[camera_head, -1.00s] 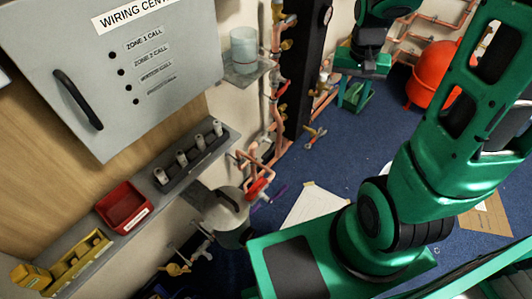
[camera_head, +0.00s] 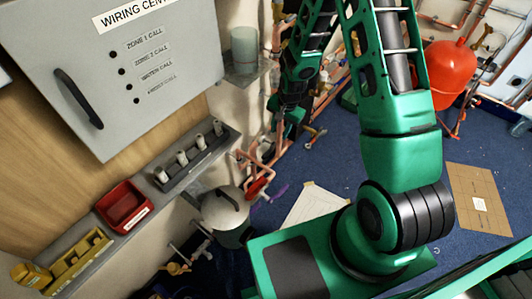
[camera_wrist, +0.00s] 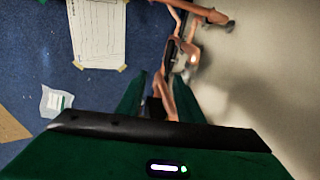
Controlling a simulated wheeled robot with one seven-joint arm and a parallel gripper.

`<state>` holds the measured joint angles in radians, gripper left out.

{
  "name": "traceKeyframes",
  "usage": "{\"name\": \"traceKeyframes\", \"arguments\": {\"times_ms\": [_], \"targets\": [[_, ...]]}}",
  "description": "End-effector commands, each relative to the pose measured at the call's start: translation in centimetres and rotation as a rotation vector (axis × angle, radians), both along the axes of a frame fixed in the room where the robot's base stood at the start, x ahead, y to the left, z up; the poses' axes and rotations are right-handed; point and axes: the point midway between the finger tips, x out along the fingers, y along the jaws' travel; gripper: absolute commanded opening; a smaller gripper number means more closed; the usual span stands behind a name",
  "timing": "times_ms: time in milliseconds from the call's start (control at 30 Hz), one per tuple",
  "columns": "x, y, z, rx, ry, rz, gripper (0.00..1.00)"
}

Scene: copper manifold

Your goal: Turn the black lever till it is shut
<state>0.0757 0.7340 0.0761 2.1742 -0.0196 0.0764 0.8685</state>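My gripper (camera_head: 288,118) is beside the copper pipework on the wall, and its fingers are hard to make out in the head view. In the wrist view my gripper (camera_wrist: 160,84) has its two green fingers apart, one on each side of a copper pipe. A dark, narrow part (camera_wrist: 170,54) lies along the pipe just beyond the fingertips; it may be the black lever, but blur keeps me from being sure. Another dark piece shows between the fingers, low down. I cannot tell whether the fingers touch anything. I cannot pick out the black lever in the head view.
Copper pipes (camera_head: 262,165) run down the wall, with a red valve handle (camera_head: 257,188) and a purple lever (camera_head: 278,191). A grey shelf carries a red bin (camera_head: 124,207). A taped paper sheet (camera_head: 312,207) and a cardboard sheet (camera_head: 480,197) lie on open blue floor.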

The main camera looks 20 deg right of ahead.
Motion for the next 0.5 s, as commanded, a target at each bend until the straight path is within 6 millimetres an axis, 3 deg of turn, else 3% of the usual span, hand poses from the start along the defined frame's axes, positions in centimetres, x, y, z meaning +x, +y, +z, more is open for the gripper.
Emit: {"name": "traceKeyframes", "arguments": {"times_ms": [33, 200, 500], "targets": [[0.1, 0.8, -1.4, 0.015, 0.002, -0.011, 0.33], [0.5, 2.5, -3.9, 0.046, -0.004, -0.042, 0.33], [0.8, 3.3, -6.2, 0.057, -0.005, -0.055, 0.33]]}}
